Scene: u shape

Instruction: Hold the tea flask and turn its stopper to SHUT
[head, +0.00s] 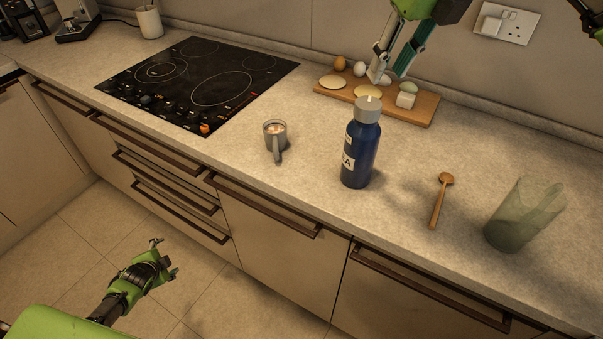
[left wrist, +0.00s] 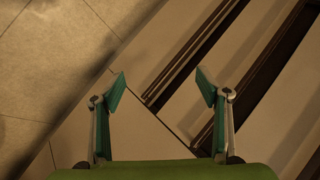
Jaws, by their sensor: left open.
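The tea flask (head: 361,151) is a dark blue bottle standing upright on the counter, with white lettered labels on its left side. Its grey stopper (head: 368,109) sits on top with a small white mark; I cannot read whether it is at SHUT. My left gripper (head: 163,258) is open and empty, low over the floor in front of the drawers, far from the flask. Its spread fingers also show in the left wrist view (left wrist: 161,88). My right gripper (head: 389,76) hangs above and behind the stopper, apart from it, fingers spread and nothing between them.
A wooden spoon (head: 439,200) and a translucent tumbler (head: 523,215) are to the right. A wooden board (head: 420,112) with eggs and other food lies behind. The black hob (head: 197,81) is at left.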

